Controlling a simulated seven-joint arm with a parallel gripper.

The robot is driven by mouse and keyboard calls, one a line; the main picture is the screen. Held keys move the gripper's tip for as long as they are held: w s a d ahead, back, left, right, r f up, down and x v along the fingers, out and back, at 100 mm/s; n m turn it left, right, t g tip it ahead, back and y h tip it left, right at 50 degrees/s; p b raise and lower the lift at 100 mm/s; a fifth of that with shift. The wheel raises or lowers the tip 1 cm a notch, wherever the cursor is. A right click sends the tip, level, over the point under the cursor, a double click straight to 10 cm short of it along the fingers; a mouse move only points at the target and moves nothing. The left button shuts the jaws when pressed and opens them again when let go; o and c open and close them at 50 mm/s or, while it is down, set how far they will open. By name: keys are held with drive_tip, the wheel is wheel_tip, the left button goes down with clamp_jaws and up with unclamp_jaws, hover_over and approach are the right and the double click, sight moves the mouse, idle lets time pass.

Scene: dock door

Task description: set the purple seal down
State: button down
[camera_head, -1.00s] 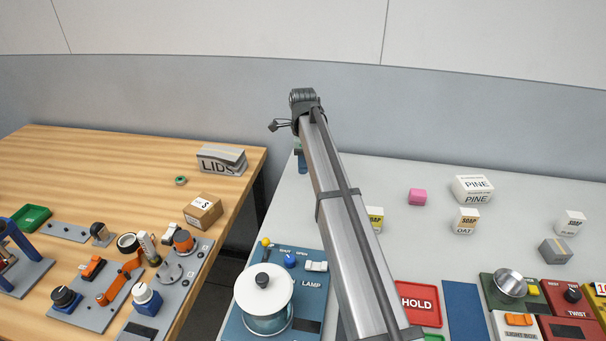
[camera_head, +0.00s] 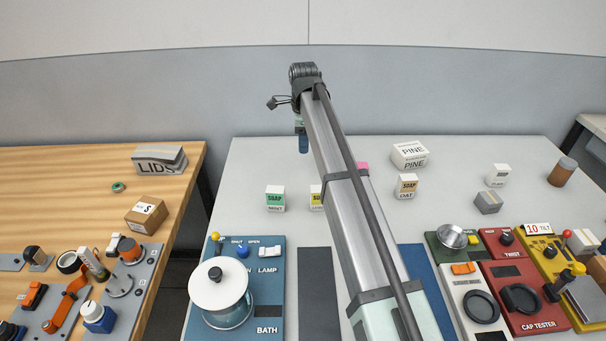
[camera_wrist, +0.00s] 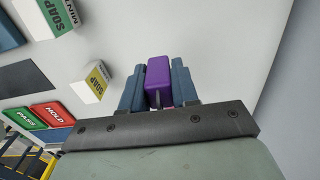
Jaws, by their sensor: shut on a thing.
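The purple seal (camera_wrist: 159,76) is a small purple block between the two blue fingers of my gripper (camera_wrist: 158,88) in the wrist view. The fingers are shut on it from both sides. In the head view my gripper (camera_head: 303,143) hangs at the far end of my arm, near the back left of the grey table (camera_head: 260,160). The seal itself cannot be made out in the head view. I cannot tell how high it is above the table.
Soap boxes stand near my gripper, one green MINT (camera_head: 275,198) and one yellow (camera_head: 316,197). A pink block (camera_head: 363,168) lies behind my arm. A blue bath panel with a white-lidded pot (camera_head: 218,286) is at front left. The back left of the table is clear.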

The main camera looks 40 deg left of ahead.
sight(303, 176)
drive_tip(key=shift+f, duration=4.95)
drive_tip(key=shift+f, duration=0.1)
drive_tip(key=c, duration=0.8)
unclamp_jaws()
drive_tip(key=shift+c, duration=0.2)
wheel_tip(303, 176, up, 12)
drive_tip(key=shift+r, duration=0.15)
